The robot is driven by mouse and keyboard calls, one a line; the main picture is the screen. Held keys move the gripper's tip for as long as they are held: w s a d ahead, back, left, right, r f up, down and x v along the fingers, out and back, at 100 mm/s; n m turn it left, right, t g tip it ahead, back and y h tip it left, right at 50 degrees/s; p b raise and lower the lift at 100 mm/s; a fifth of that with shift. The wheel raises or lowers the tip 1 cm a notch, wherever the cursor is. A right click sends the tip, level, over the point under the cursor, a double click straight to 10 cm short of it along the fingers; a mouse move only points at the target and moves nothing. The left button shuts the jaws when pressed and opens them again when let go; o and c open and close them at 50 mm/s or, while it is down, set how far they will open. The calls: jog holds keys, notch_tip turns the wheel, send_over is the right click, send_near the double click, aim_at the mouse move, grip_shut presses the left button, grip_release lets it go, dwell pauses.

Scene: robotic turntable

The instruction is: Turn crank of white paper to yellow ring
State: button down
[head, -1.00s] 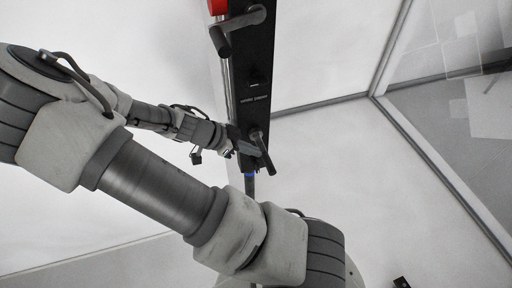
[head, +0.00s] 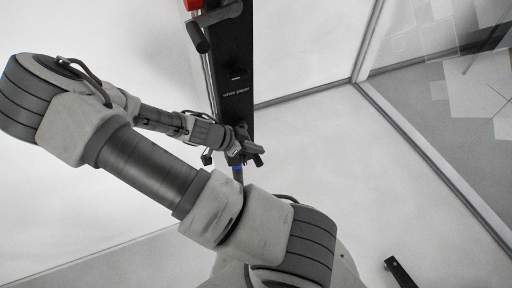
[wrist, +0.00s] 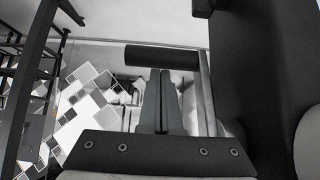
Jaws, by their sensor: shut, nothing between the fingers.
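A black panel (head: 232,60) bears a small "white paper" label (head: 236,92). Below the label is a dark crank (head: 257,158), partly hidden by my gripper. My gripper (head: 246,148) is at this crank in the head view. In the wrist view, the dark cylindrical crank handle (wrist: 160,57) lies crosswise just past the fingertips of my gripper (wrist: 160,75). The fingers are shut together with nothing between them. I cannot tell whether they touch the handle. A blue ring (head: 237,171) shows at the panel's lower end. No yellow ring is visible.
A second crank (head: 203,38) sticks out higher on the panel, near a red part (head: 194,4). A glass wall with a grey frame (head: 430,150) stands to the right. A dark bar (head: 400,272) is at the lower right. White floor between looks clear.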

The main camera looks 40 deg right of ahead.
jog(key=shift+w+a+f+t+y+b, duration=0.15)
jog(key=shift+a+y+b, duration=0.1)
jog(key=shift+y, duration=0.3)
jog(key=shift+s+a+f+t+y+b, duration=0.15)
jog(key=shift+a+y+b, duration=0.1)
jog(key=shift+y, duration=0.3)
jog(key=shift+w+a+y, duration=0.2)
jog(key=shift+a+y, duration=0.05)
jog(key=shift+y, duration=0.15)
